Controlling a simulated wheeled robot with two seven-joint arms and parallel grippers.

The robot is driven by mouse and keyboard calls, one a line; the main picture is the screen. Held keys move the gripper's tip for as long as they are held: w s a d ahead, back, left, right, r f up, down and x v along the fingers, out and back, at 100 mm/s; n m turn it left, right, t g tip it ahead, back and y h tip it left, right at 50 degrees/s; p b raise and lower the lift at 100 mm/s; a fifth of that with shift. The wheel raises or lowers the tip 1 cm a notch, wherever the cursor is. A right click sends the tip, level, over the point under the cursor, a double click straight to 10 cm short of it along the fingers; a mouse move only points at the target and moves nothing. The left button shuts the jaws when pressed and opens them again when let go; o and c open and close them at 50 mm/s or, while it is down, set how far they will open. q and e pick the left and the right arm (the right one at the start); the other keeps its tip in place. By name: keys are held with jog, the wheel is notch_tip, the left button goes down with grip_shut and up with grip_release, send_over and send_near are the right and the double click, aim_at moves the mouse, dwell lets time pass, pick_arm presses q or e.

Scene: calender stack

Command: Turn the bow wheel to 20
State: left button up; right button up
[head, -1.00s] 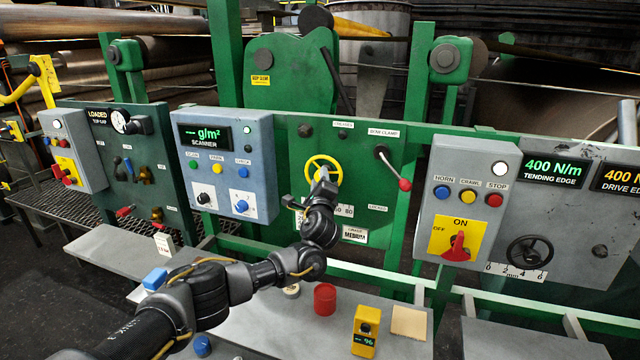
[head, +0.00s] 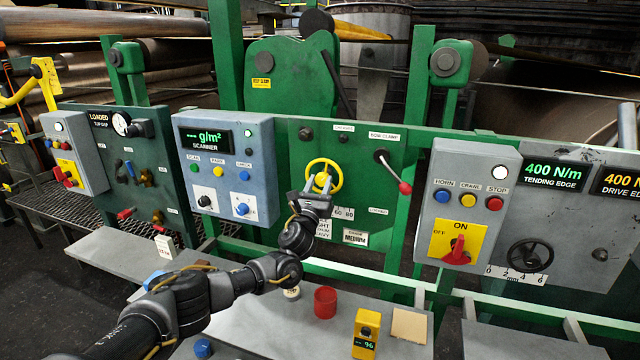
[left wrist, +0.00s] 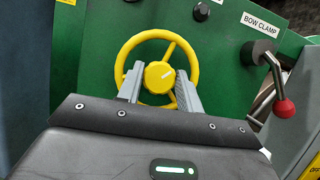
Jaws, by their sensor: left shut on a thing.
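The yellow bow wheel (head: 336,180) is on the green panel, left of the lever labelled BOW CLAMP (head: 393,170). It also shows in the left wrist view (left wrist: 128,49), with spokes and a yellow hub (left wrist: 159,77) bearing a short white mark that points up and right. My left gripper (head: 320,184) is at the wheel. My right gripper is out of view.
The red-knobbed lever (left wrist: 285,108) stands out from the panel right of the wheel. The scanner box (head: 222,160) is to the left. A red cup (head: 325,302) and a yellow meter (head: 366,333) stand on the grey shelf below.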

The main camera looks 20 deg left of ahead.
pick_arm(q)
jog(key=m+h, duration=0.2)
jog(key=m, duration=0.1)
jog(key=m+h+p, duration=0.1)
jog(key=m, duration=0.3)
jog(key=shift+a+r+g+h, duration=0.1)
jog(key=shift+g+h, duration=0.2)
jog(key=shift+h, duration=0.1)
jog(key=m+g+h, duration=0.1)
jog(key=m, duration=0.2)
jog(key=m+h+p, duration=0.1)
jog(key=m, duration=0.2)
jog(key=shift+g+h, duration=0.3)
jog(key=shift+g, duration=0.1)
jog(key=shift+m, duration=0.4)
jog(key=o, duration=1)
jog(key=b+v, duration=0.2)
jog(key=v, duration=0.9)
jog(key=shift+b, duration=0.4)
